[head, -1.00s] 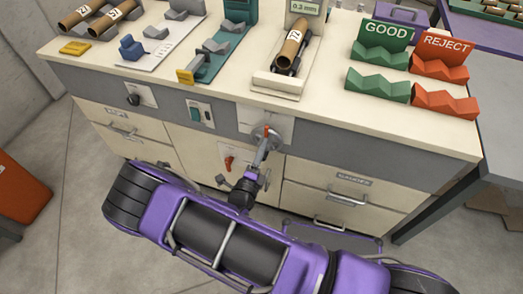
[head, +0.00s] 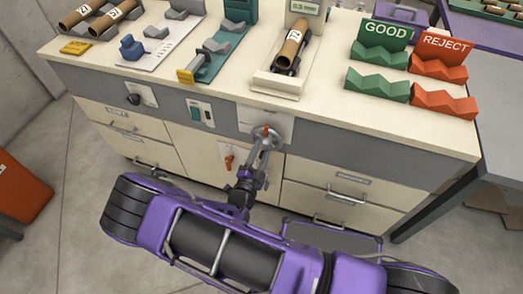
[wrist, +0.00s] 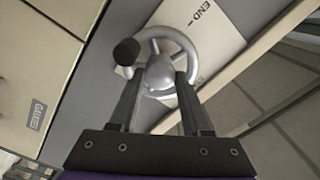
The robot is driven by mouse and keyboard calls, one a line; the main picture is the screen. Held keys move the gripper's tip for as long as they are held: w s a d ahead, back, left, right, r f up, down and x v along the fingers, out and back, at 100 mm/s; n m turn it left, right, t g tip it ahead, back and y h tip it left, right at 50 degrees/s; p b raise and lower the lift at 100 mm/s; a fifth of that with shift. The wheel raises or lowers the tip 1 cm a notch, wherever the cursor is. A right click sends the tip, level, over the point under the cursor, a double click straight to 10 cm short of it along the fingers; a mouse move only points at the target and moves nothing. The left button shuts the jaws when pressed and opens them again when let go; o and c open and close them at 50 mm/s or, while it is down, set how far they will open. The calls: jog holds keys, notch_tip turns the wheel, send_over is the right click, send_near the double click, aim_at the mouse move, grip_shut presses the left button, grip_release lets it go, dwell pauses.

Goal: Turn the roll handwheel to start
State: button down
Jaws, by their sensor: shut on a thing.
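The roll handwheel (head: 274,131) is a small silver wheel on a pale plate on the front of the bench, below the roll stand. In the wrist view, the handwheel (wrist: 190,50) shows its round hub, its spokes and a dark knob (wrist: 126,51) at the left of its rim. My gripper (head: 264,143) reaches up to the wheel from below. In the wrist view, the fingers of my gripper (wrist: 158,88) lie on either side of the hub and are shut on the handwheel. The contact at the fingertips is partly hidden.
Above the wheel, a brown roll (head: 291,48) lies on a white stand (head: 278,87). Green GOOD racks (head: 377,86) and red REJECT racks (head: 444,101) stand to the right. A red-handled switch (head: 229,162) and drawer handles (head: 347,197) are near my arm.

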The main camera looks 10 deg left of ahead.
jog(key=shift+n, duration=0.3)
jog(key=shift+c, duration=1.8)
grip_release()
jog(key=s+a, duration=0.1)
jog(key=s, duration=1.6)
jog(key=shift+s+a, duration=0.15)
jog(key=shift+s, duration=0.05)
